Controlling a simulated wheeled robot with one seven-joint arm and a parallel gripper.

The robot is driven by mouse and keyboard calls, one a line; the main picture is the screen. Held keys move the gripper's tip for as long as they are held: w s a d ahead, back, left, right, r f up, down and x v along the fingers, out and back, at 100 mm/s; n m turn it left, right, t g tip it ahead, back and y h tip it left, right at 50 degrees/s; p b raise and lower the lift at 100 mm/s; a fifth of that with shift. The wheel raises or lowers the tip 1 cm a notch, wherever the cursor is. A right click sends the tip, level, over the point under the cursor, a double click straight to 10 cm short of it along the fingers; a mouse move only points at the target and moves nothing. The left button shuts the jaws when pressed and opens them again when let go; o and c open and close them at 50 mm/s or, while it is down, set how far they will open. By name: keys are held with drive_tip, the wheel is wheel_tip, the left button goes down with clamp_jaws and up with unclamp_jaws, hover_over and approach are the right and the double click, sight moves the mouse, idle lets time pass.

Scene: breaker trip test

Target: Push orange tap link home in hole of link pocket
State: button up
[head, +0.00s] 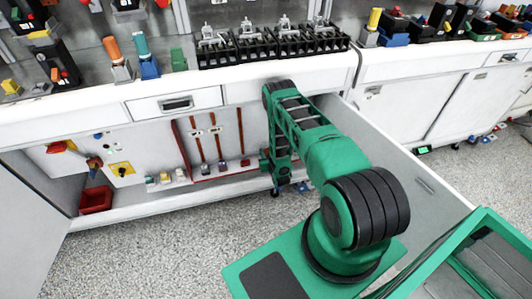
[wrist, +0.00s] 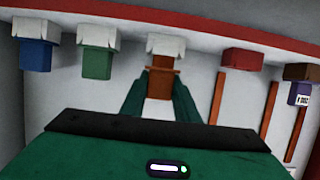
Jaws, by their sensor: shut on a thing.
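In the wrist view the orange tap link (wrist: 160,86) stands between the two green fingers of my gripper (wrist: 161,78), which is shut on it. The far end of the link meets a white block (wrist: 165,43) that appears to be its pocket. The hole itself is hidden, so I cannot tell how deep the link sits. In the head view my green arm reaches down into the open cabinet bay, and the fingers and the orange link cannot be made out there.
In the wrist view, a green piece (wrist: 98,64) and a blue piece (wrist: 36,55) with white blocks stand to the left. A red block (wrist: 240,59) and orange rods (wrist: 268,120) are to the right. In the head view a red bin (head: 95,199) is at left.

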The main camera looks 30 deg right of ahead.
drive_tip(key=shift+f, duration=0.7)
drive_tip(key=o, duration=1.2)
drive_tip(key=v, duration=1)
drive_tip(key=shift+s+a, duration=0.1)
drive_tip(key=shift+s, duration=0.25)
